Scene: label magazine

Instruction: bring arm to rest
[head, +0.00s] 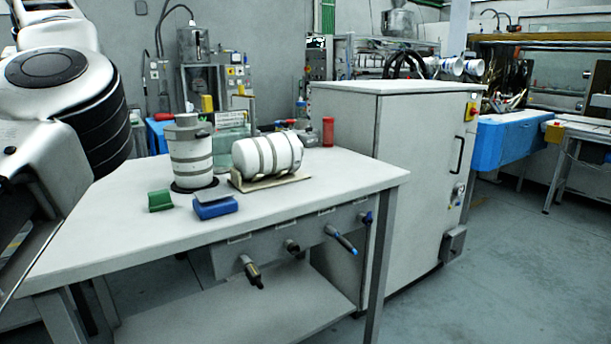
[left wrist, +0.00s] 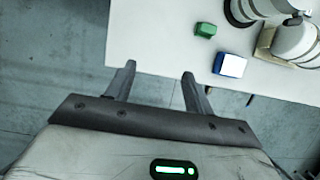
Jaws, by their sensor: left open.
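My left gripper (left wrist: 158,80) shows in the left wrist view with its two fingers apart and nothing between them. Its fingertips reach over the near edge of a white table (left wrist: 150,40), apart from the objects on it. In the head view my left arm fills the left side, but its gripper cannot be made out there. My right gripper is in neither view.
On the table (head: 110,225) stand an upright white canister (head: 190,158), a lying white canister on a cradle (head: 268,154), a green block (head: 160,201), a blue block (head: 215,207) and a red cylinder (head: 328,131). A grey cabinet (head: 415,165) adjoins the table. Floor at right is clear.

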